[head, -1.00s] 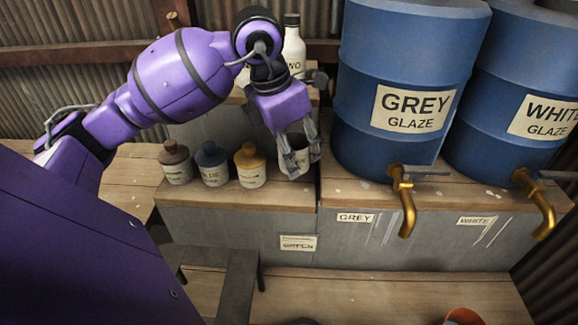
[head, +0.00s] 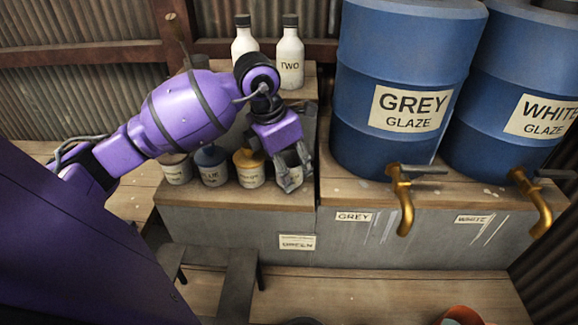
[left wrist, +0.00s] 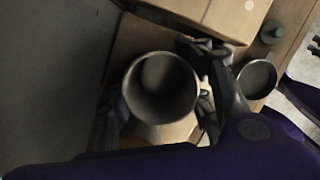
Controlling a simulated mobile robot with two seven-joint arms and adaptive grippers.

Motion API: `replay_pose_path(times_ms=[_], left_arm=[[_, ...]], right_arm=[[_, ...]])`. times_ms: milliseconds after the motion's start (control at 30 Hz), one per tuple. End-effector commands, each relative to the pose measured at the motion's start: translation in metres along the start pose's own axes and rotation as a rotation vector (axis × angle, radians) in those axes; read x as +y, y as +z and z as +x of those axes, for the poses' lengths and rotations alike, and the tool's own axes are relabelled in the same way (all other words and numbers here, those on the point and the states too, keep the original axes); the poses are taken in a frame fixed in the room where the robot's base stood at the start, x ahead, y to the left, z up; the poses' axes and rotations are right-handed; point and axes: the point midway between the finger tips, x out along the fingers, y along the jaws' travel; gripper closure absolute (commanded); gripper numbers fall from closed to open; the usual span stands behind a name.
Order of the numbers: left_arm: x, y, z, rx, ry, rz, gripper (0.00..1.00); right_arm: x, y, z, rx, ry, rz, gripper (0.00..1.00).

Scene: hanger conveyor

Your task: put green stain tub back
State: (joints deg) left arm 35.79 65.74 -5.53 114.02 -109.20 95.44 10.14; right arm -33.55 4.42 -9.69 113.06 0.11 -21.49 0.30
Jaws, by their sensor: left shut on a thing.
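My left gripper (head: 286,178) points down at the right end of the left shelf. It is shut on a pale tub (head: 292,159), which the fingers partly cover. In the left wrist view the tub (left wrist: 160,88) shows from above as an open, dark-inside cylinder between the fingers, with no lid on it. Its colour name cannot be read. It is beside the yellow-lidded tub (head: 249,168), low over or on the shelf; contact is unclear. A GREEN label (head: 297,242) is on the shelf front below. My right gripper is not in view.
Blue-lidded (head: 211,166) and brown-lidded (head: 176,169) tubs continue the row leftward. White bottles (head: 289,58) stand behind on a higher ledge. The grey glaze barrel (head: 398,139) and its brass tap (head: 403,205) are close on the right. A dark green lid-like piece (left wrist: 271,32) lies near an open cup (left wrist: 257,78).

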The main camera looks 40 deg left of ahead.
Motion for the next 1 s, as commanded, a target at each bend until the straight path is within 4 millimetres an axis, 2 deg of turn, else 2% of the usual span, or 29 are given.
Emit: replay_pose_path(times_ms=[67, 100, 233, 533, 667, 767, 1000], left_arm=[[0.000, -0.002, 0.004, 0.003, -0.001, 0.000, 0.84], [0.000, -0.001, 0.004, 0.003, -0.001, 0.000, 0.50], [0.000, -0.001, 0.003, 0.002, -0.001, 0.000, 0.33], [0.000, -0.001, 0.002, 0.001, -0.001, 0.000, 0.33], [0.001, 0.001, -0.006, -0.001, 0.002, 0.000, 0.33], [0.001, 0.001, -0.021, 0.000, 0.004, 0.001, 0.33], [0.001, 0.001, -0.073, 0.000, 0.004, 0.000, 0.33]], right_arm=[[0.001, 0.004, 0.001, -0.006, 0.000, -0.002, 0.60], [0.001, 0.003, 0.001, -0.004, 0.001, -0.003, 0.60], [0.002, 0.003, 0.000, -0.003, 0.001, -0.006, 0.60], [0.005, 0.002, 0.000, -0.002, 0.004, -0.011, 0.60], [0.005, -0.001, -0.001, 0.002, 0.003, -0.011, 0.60], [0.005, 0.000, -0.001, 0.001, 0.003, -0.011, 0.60], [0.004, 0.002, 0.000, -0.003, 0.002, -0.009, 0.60]])
